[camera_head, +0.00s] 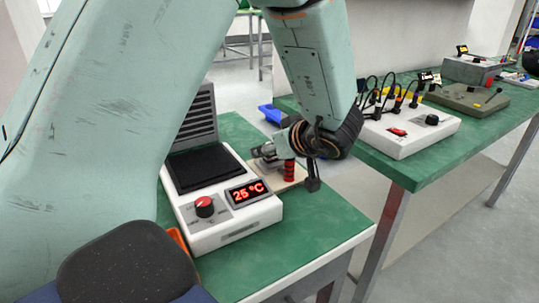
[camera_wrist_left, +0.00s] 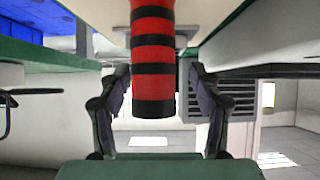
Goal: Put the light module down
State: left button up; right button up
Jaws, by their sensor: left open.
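The light module appears to be the red cylinder with black bands (camera_head: 289,171). It stands upright on a beige board (camera_head: 299,176) on the green bench. My left gripper (camera_head: 266,153) is low over the board, right beside the module, with its arm coming down from above. In the left wrist view the module (camera_wrist_left: 152,55) lies between the two spread fingers of my left gripper (camera_wrist_left: 159,78), with a gap visible on each side. That view looks upside down, with the board at the top. My right gripper is not in view.
A white unit (camera_head: 238,226) with a red knob and a "25 °C" display stands left of the board. A blue bin (camera_head: 268,113) is behind. Another green bench at right holds a white box with cables (camera_head: 410,132). The bench front right is clear.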

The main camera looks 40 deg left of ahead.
pick_arm(q)
jog(key=shift+w+a+f, duration=0.3)
jog(key=shift+f, duration=0.1)
jog(key=shift+s+d+r, duration=0.25)
jog(key=shift+s+r, duration=0.1)
jog(key=c, duration=0.3)
jog(key=shift+w+a+f, duration=0.15)
jog(key=shift+w+f, duration=0.1)
jog(key=c, duration=0.5)
jog(key=shift+s+r, duration=0.15)
jog(key=c, duration=0.4)
grip_shut()
